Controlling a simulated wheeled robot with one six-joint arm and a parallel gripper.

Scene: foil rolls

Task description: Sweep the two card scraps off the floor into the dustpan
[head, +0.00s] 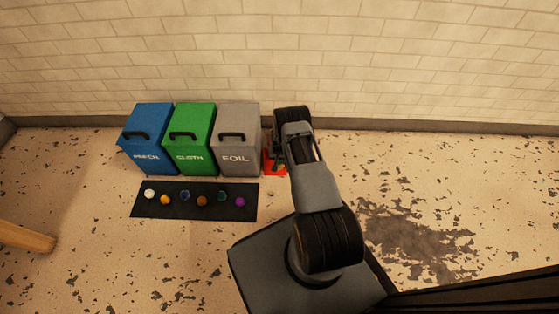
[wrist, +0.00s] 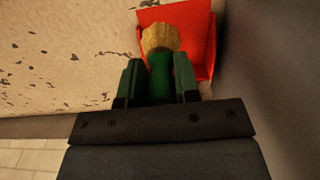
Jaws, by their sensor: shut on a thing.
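My gripper (wrist: 158,82) is shut on a green-handled brush (wrist: 160,88) with a tan head (wrist: 159,38). In the wrist view the brush head lies over the left part of the red dustpan (wrist: 203,38); I cannot tell whether it touches the pan. In the head view the dustpan (head: 269,169) shows only in part, on the floor to the right of the grey bin, with my arm hiding much of it. I cannot make out either card scrap in either view; the brush or my arm may hide them.
Blue (head: 147,138), green (head: 190,139) and grey FOIL (head: 237,138) bins stand by the wall. A dark mat (head: 194,211) with several small coloured balls lies before them. A wooden piece (head: 25,237) shows at far left. The floor on the right is clear, with dark worn patches.

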